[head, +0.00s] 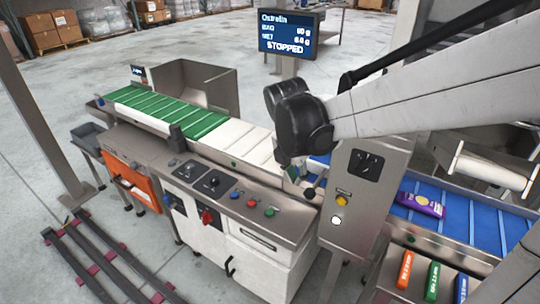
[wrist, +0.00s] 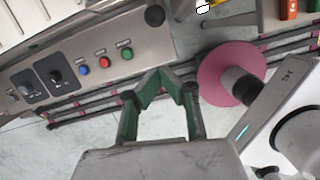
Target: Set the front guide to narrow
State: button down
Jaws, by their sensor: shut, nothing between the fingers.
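The front panel (head: 150,155) carries two black rotary knobs on dark square plates, a left knob (head: 186,171) and a right knob (head: 213,183). Both also show at the left in the wrist view, the left knob (wrist: 23,91) and the right knob (wrist: 57,77). Their labels are too small to read, so I cannot tell which sets the front guide or where it points. My gripper (wrist: 160,72) is shut and empty, its tips meeting right of the knobs and touching none in the picture. In the head view its fingers cannot be made out.
Blue (head: 234,195), red (head: 252,203) and green (head: 269,212) buttons sit right of the knobs. An upright steel cabinet (head: 352,200) bears another black selector (head: 366,165). A screen (head: 287,34) reads STOPPED. A purple packet (head: 420,205) lies on the blue belt (head: 470,212).

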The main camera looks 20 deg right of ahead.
jog(key=shift+v, duration=0.9)
jog(key=s+a+r+m+t+y, duration=0.1)
jog(key=s+m, duration=0.5)
jog(key=m, duration=0.6)
jog(key=s+a+r+m+t+y, duration=0.1)
jog(key=s+a+r+m+t, duration=0.2)
jog(key=m, duration=0.9)
jog(key=s+t, duration=0.2)
jog(key=s, duration=0.2)
jog(key=shift+s+a, duration=0.15)
jog(key=shift+a, duration=0.05)
jog(key=c, duration=2.5)
grip_release()
jog(key=shift+r, duration=0.1)
